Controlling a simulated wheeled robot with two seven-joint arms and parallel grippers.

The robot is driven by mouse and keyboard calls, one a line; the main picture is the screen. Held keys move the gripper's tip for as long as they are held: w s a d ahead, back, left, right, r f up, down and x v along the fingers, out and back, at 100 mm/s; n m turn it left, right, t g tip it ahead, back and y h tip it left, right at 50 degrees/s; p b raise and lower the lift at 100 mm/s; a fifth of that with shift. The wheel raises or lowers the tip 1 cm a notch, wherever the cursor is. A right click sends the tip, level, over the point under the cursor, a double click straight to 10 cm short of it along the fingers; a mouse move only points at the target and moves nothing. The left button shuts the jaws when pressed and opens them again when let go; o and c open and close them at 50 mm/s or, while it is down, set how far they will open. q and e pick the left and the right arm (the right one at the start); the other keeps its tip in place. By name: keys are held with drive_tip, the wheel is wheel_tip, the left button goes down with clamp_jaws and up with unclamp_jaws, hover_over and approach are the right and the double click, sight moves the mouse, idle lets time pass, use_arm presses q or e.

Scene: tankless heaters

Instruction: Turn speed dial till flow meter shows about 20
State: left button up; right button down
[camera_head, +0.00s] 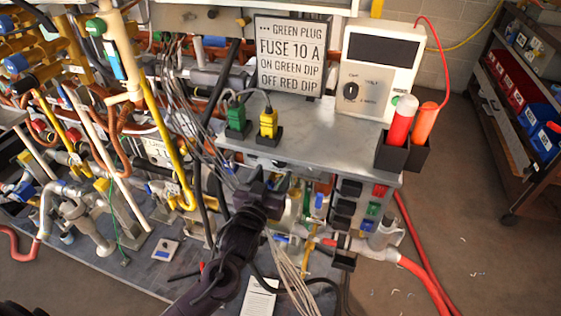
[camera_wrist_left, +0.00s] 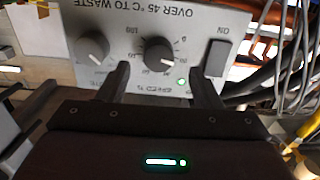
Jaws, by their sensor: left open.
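The speed dial (camera_wrist_left: 159,53) is a dark round knob with a white pointer line, on a light grey panel (camera_wrist_left: 190,25) in the left wrist view. Its printing appears upside down, with "SPEED %" below the dial. My left gripper (camera_wrist_left: 160,70) is open, with one finger on each side of the dial and the dial between and just beyond the tips. Contact cannot be told. In the head view my left gripper (camera_head: 262,190) is at the bench's front edge, hiding the panel. I cannot make out a flow meter reading. My right gripper is not seen.
A second knob (camera_wrist_left: 91,48) and an ON rocker switch (camera_wrist_left: 217,56) flank the dial, with a lit green lamp (camera_wrist_left: 181,82). Loose cables (camera_head: 188,110) hang close to my left gripper. A white meter box (camera_head: 380,105) and a sign (camera_head: 290,55) stand on the bench.

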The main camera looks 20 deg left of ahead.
sight(279, 163)
use_arm(q)
drive_tip(key=shift+w+d, duration=0.15)
drive_tip(key=shift+w, duration=2.15)
drive_tip(key=shift+c, duration=0.5)
drive_tip(key=c, duration=0.9)
drive_tip(key=shift+p, duration=0.3)
